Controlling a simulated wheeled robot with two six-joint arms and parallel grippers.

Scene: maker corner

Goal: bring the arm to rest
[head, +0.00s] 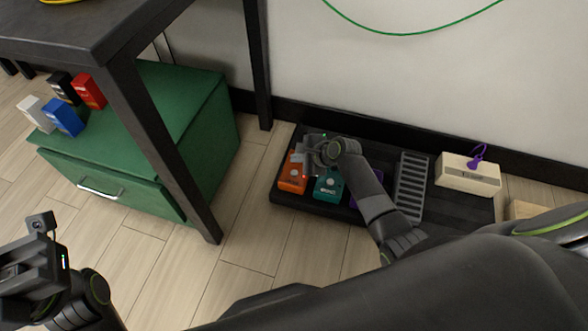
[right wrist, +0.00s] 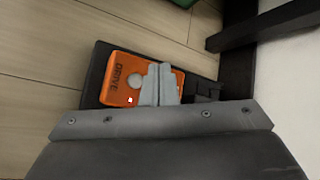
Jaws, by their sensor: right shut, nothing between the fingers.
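My right arm reaches down to a black pedalboard (head: 283,196) on the floor. My right gripper (head: 307,163) is shut and empty at its left end. In the right wrist view the closed fingertips (right wrist: 160,72) are over the orange pedal (right wrist: 118,88), marked DRIVE, beside its round button; I cannot tell whether they touch it. The orange pedal (head: 291,183) also shows in the head view, next to a teal pedal (head: 328,188) and a purple one mostly hidden by my arm. My left gripper (head: 28,268) is at the lower left, its jaws unclear.
A green drawer cabinet (head: 205,120) holds several small boxes and stands under a dark table (head: 95,30). Its leg (head: 165,150) rises left of the pedalboard. A cream box (head: 468,175) with a purple loop stands right, by the wall. Floor in front of the board is clear.

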